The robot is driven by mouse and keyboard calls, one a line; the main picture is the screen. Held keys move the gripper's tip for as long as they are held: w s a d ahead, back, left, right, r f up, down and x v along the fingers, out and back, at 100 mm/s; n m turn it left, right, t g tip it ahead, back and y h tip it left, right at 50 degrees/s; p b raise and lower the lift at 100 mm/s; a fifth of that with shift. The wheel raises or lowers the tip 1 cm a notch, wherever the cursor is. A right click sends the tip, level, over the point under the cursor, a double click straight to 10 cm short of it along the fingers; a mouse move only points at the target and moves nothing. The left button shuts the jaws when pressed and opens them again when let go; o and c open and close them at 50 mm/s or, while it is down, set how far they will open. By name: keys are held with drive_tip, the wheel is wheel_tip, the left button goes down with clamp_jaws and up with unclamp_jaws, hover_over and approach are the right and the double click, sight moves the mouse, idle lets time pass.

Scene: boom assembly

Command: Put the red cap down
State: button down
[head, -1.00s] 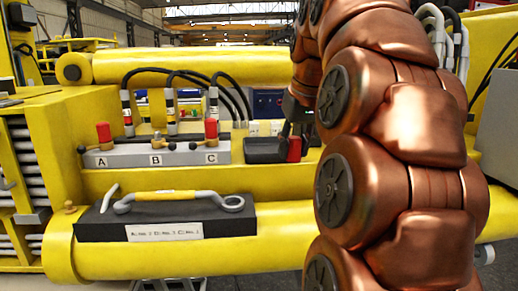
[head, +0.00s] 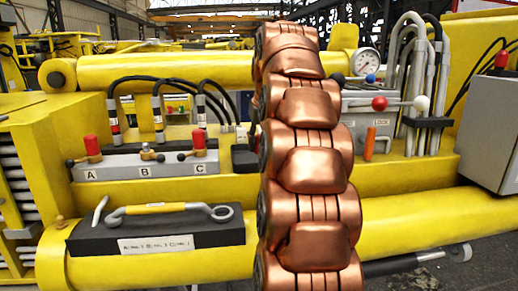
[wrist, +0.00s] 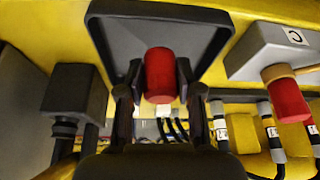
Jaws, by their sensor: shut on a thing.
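My gripper (wrist: 160,95) is shut on a red cap (wrist: 159,75) in the wrist view, one dark finger on each side of it. The cap is in front of a black tray (wrist: 205,25); I cannot tell whether it touches the tray. In the head view my copper arm hides the gripper and the held cap, and only the tray's left end (head: 243,158) shows. Two other red caps stand on the grey valve block, at A (head: 91,145) and at C (head: 198,140). B (head: 148,152) shows bare metal on top.
The grey valve block (head: 142,170) is left of the tray, with black hoses above. A black box with a grey and yellow wrench (head: 170,209) lies in front. A gauge (head: 367,61) and levers with red and white knobs (head: 379,103) are right of my arm.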

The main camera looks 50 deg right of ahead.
sight(259, 153)
drive_tip(key=shift+w+d+f+p, duration=0.2)
drive_tip(key=shift+w+d+p, duration=0.15)
drive_tip(key=shift+w, duration=0.2)
drive_tip(key=shift+s+f+p, duration=0.1)
drive_tip(key=shift+f+p, duration=0.45)
drive_tip(key=shift+f, duration=1.1)
drive_tip(key=shift+f, duration=0.15)
drive_tip(key=c, duration=0.8)
unclamp_jaws()
drive_tip(key=shift+o, duration=0.2)
